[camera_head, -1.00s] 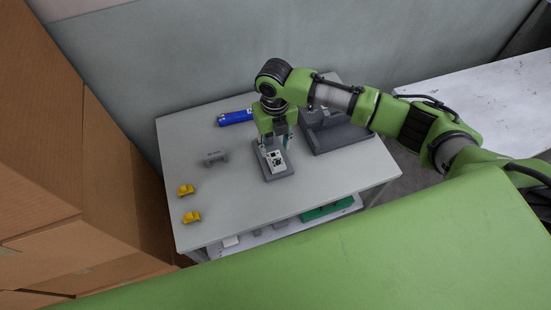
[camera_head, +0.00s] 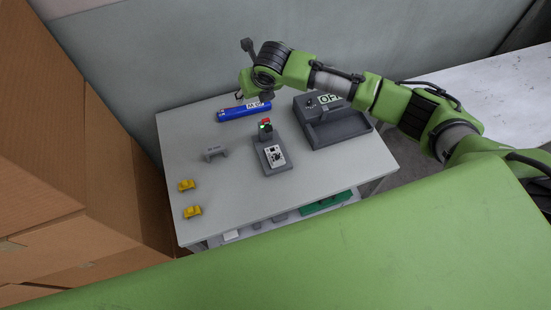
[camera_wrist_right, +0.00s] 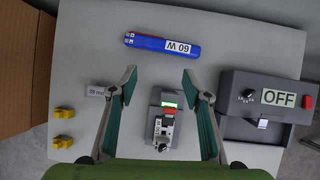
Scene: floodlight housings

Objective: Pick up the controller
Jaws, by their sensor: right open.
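A small white module with dark parts (camera_head: 274,154), which I take for the controller, sits in a grey stand (camera_head: 278,170) on the table. A red and green part (camera_head: 265,124) stands at the stand's back end. In the right wrist view the white module (camera_wrist_right: 164,128) lies below and between my fingers. My right gripper (camera_wrist_right: 157,72) is open and empty, its two green-padded fingers spread wide. In the head view my right wrist is above the table's back edge, and the fingers are mostly hidden. My left gripper is not in view.
A blue bar marked 60 W (camera_head: 244,111) lies at the back. A grey box with an OFF sign (camera_head: 345,134) stands at the right. A small grey block (camera_head: 214,153) and two yellow pieces (camera_head: 191,211) are on the left. Cardboard boxes (camera_head: 95,190) flank the table.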

